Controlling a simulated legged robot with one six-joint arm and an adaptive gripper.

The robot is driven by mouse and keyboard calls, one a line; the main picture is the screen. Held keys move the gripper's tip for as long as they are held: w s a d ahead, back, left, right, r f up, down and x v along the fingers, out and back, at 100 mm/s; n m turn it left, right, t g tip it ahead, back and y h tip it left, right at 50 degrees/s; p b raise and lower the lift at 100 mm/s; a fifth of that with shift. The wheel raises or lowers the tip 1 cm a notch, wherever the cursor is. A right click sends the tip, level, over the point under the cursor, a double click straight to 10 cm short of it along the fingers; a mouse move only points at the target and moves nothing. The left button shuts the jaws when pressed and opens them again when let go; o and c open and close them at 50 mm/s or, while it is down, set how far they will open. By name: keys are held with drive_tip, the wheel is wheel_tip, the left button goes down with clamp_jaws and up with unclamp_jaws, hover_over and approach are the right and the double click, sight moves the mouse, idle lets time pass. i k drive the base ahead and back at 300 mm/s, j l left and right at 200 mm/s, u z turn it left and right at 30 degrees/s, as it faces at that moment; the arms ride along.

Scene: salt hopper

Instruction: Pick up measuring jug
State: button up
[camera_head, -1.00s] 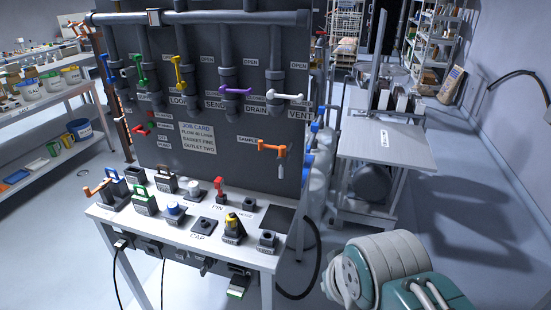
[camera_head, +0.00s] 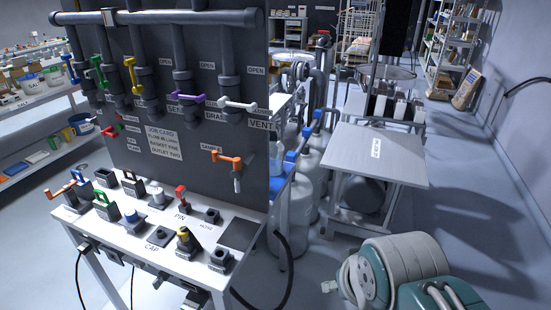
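I cannot make out a measuring jug for certain in the head view. A pale translucent container (camera_head: 277,152) shows partly past the right edge of the dark valve panel (camera_head: 190,110), but its lower part and its kind are unclear. Several small tubs (camera_head: 55,81) stand on the left shelves, too small to identify. A teal and grey part of my arm is at the bottom right, and no gripper fingers are visible.
A white bench (camera_head: 125,228) with caps, a pin and fittings stands in front of the panel. A grey table (camera_head: 372,158) with a machine is to the right. Tall gas cylinders (camera_head: 300,200) stand between them. The floor on the right is clear.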

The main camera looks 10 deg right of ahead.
sight(277, 148)
drive_tip(key=i+l+z, duration=0.25)
drive_tip(key=i, duration=0.3)
drive_tip(key=i+z, duration=0.25)
drive_tip(key=i, duration=0.3)
drive_tip(key=i+l+u, duration=0.1)
drive_tip(key=i+u, duration=0.35)
drive_tip(key=i+l+u, duration=0.15)
drive_tip(key=u, duration=0.3)
drive_tip(key=i+l+u, duration=0.45)
drive_tip(key=k+j, duration=0.05)
drive_tip(key=j, duration=0.05)
